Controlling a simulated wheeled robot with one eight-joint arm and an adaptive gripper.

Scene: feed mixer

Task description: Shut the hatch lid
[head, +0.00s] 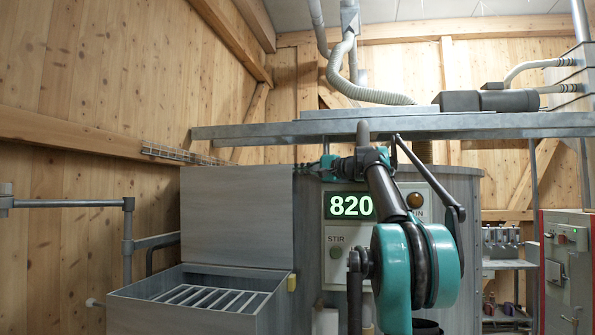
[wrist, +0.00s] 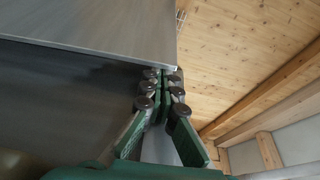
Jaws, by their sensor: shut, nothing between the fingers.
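The hatch lid (head: 237,215) is a flat grey panel standing upright and open at the back of the grey hatch box (head: 190,312). Bars of a grate show inside the box opening. My gripper (head: 305,168) is at the lid's upper right corner, with its fingers pointing left. In the wrist view my gripper (wrist: 163,82) has its green fingers together and empty, with the tips close to the edge of a grey panel (wrist: 110,30), which appears to be the lid. I cannot tell whether they touch it.
The mixer body with a lit display reading 820 (head: 350,205) stands right of the lid. A metal beam (head: 420,126) runs above. A pipe rail (head: 70,203) is at the left. A red-edged control cabinet (head: 566,265) stands at the far right.

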